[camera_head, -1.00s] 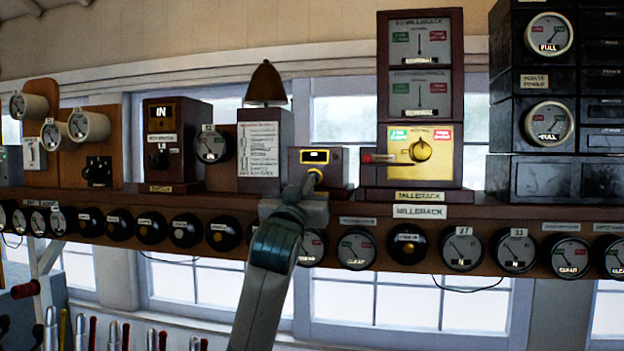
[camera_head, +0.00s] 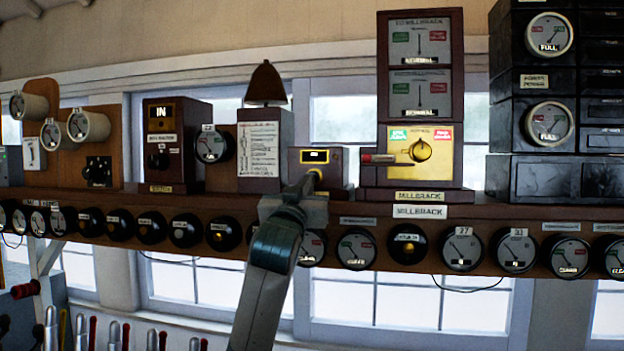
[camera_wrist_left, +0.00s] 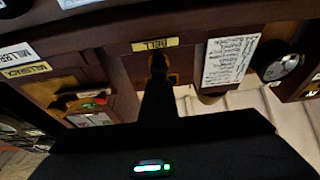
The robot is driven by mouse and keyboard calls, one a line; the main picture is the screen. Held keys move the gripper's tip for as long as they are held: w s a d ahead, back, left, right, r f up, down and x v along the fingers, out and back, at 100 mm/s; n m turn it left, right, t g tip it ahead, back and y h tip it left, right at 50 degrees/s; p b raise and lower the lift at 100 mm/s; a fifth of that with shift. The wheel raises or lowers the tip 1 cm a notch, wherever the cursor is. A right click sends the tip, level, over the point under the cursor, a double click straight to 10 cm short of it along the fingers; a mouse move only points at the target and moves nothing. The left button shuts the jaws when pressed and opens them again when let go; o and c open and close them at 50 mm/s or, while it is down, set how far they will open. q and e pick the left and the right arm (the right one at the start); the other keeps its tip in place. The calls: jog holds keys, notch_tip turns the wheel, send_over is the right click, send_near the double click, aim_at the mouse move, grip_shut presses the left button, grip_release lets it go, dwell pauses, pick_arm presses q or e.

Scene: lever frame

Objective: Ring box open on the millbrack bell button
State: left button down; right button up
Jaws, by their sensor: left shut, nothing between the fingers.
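In the left wrist view the dark fingers (camera_wrist_left: 158,64) point at the box's front, just past the label. The fingers hide the button, so I cannot tell whether they touch or press it. My right gripper is not in view.
A wooden case with a code sheet (camera_head: 259,150) and a bell (camera_head: 266,84) on top stands close left of the box. A red-handled switch (camera_head: 378,158) sticks out close right. Round dials line the shelf front (camera_head: 480,212) below.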

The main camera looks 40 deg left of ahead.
pick_arm(q)
jog(key=shift+w+a, duration=0.1)
jog(key=shift+w, duration=0.15)
dwell(0.6)
jog(key=shift+w+a, duration=0.25)
jog(key=shift+w, duration=0.2)
jog(key=shift+s+d, duration=0.35)
jog(key=shift+s, duration=0.35)
jog(key=shift+w+a, duration=0.15)
jog(key=shift+w, duration=0.15)
jog(key=shift+w+a, duration=0.2)
jog(key=shift+w, duration=0.15)
jog(key=shift+s+d, duration=0.4)
jog(key=shift+s, duration=0.25)
